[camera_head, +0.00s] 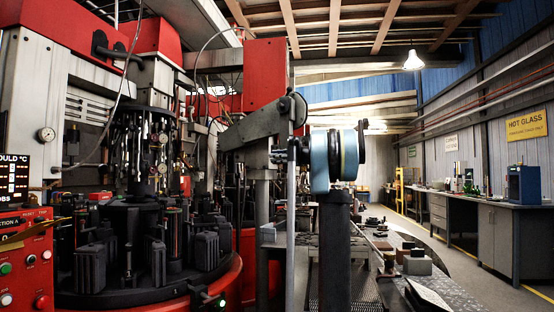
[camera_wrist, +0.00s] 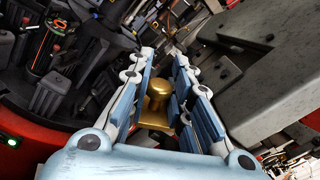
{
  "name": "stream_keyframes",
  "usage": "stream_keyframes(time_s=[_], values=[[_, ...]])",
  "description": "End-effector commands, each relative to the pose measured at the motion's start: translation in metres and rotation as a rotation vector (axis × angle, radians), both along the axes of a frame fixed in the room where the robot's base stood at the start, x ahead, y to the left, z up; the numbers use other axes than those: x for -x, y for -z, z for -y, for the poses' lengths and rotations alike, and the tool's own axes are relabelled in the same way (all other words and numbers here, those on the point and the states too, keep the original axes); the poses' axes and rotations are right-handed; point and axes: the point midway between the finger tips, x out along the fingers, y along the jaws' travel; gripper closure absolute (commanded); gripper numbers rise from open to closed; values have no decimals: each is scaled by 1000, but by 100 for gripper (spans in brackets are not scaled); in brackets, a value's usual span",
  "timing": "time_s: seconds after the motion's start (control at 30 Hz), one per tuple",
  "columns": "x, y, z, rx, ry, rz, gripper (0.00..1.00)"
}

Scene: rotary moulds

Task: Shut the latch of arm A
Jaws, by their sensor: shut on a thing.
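In the wrist view, my gripper (camera_wrist: 162,54) has its two blue-and-white fingers on either side of a brass knob (camera_wrist: 157,90), shut on it. The knob has a rounded top and a wider brass part below, partly hidden by the fingers and palm. I cannot tell whether this knob belongs to the latch of arm A, as no arm label is readable. In the head view, the gripper's fingers cannot be made out. A heavy grey beam (camera_wrist: 265,85) lies just right of the fingers in the wrist view.
The round mould table (camera_head: 150,290) with dark moulds and a red rim fills the left of the head view. A red control panel (camera_head: 28,262) stands at the far left.

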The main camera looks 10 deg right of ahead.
Motion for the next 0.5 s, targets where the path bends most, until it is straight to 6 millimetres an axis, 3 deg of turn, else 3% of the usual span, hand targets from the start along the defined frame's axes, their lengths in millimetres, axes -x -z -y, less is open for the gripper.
stream_keyframes(time_s=[0.5], values=[[0,24,0,299,2,386,100]])
